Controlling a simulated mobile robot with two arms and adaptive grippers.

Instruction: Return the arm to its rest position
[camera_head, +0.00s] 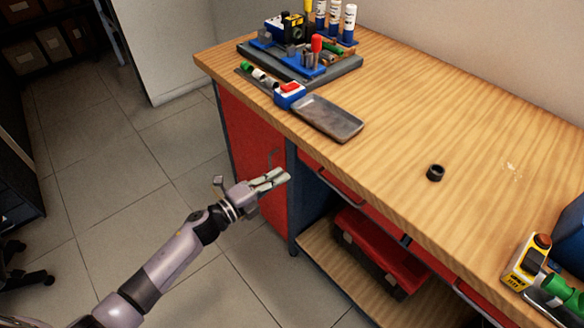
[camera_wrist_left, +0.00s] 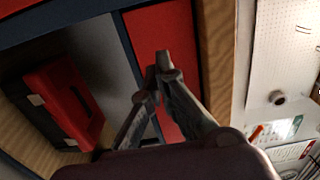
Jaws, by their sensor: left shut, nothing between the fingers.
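My left arm comes in from the lower left in the head view. Its gripper (camera_head: 279,178) is shut and empty, out in front of the workbench (camera_head: 470,120) and apart from it, near the red cabinet door. In the left wrist view the gripper's fingertips (camera_wrist_left: 163,66) meet with nothing between them. Behind them are the bench's red and blue-grey fronts. My right gripper is in neither view.
A black ring (camera_head: 435,173) and a grey metal tray (camera_head: 328,117) lie on the bench top. A tool organizer (camera_head: 300,65) stands at the back left. A red toolbox (camera_head: 385,247) sits on the lower shelf.

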